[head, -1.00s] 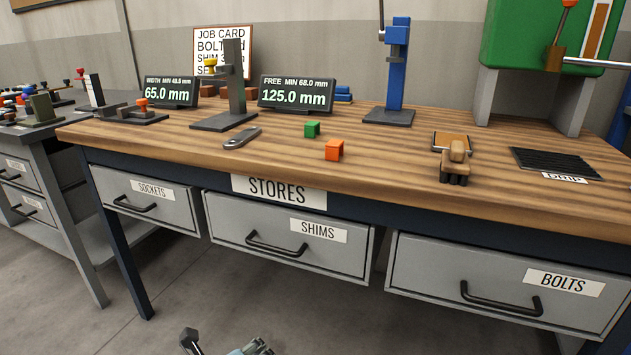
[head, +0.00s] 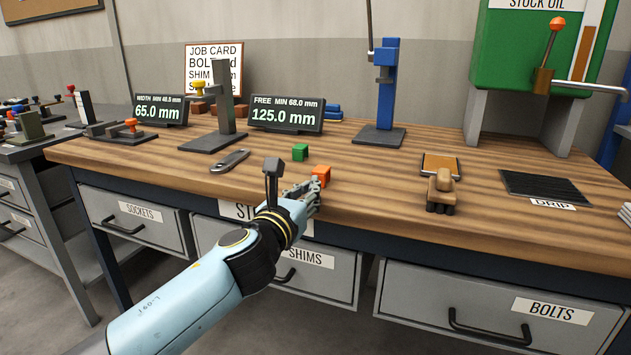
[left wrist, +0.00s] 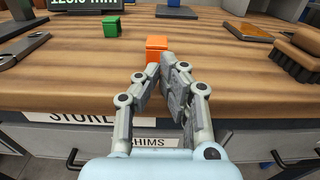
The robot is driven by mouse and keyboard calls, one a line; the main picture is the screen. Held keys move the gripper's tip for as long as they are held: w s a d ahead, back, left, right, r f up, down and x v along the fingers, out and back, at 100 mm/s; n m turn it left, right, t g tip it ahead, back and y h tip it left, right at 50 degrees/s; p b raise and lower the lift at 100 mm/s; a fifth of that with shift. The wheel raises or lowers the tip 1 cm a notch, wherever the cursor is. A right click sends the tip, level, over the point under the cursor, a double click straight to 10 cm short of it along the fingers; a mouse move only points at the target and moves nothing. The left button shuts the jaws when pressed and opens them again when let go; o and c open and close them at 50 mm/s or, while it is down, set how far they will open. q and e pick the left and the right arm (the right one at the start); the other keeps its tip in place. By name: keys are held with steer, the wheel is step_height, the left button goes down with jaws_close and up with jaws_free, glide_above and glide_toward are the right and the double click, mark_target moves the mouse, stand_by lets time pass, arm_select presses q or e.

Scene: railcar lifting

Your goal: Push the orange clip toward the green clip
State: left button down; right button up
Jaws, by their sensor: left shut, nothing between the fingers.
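The orange clip (head: 321,174) is a small block near the front edge of the wooden bench top; it also shows in the left wrist view (left wrist: 156,47). The green clip (head: 300,151), a similar small block, stands farther back and to the left, apart from the orange one; the left wrist view shows it too (left wrist: 112,26). My left gripper (head: 314,190) is shut and empty, with its fingertips just in front of the orange clip. In the left wrist view the fingertips (left wrist: 168,60) partly cover the clip's lower right; I cannot tell whether they touch it. My right gripper is not seen.
Behind stand two displays (head: 286,114) and a grey stand (head: 222,100). The bench between the clips is clear.

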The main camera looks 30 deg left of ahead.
mark_target(320, 177)
arm_select(q)
steer(key=shift+x, duration=2)
steer(key=shift+x, duration=1.6)
steer(key=shift+s, duration=0.1)
